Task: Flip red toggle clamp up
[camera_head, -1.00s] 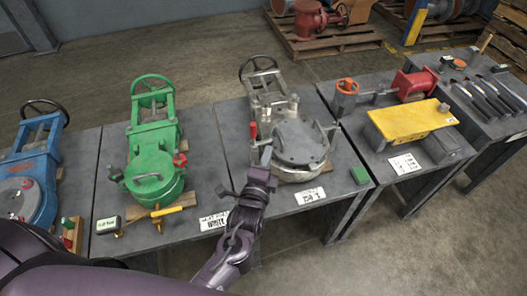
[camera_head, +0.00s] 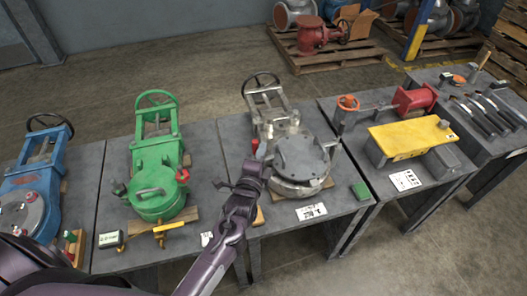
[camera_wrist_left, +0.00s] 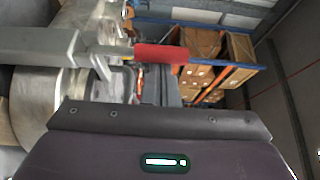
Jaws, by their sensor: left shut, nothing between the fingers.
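The red toggle clamp (camera_head: 255,146) is a small red handle on the left side of the grey metal valve (camera_head: 300,157). In the left wrist view its red grip (camera_wrist_left: 160,53) lies across the upper middle, at the end of a grey metal bar. My left gripper (camera_head: 264,158) is shut and empty, right beside the clamp at the valve's left edge. Its fingertips are small and partly lost against the grey valve, so I cannot tell whether they touch the clamp. My right gripper is not in view.
A green valve (camera_head: 157,185) and a blue valve (camera_head: 30,195) stand on tables to the left.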

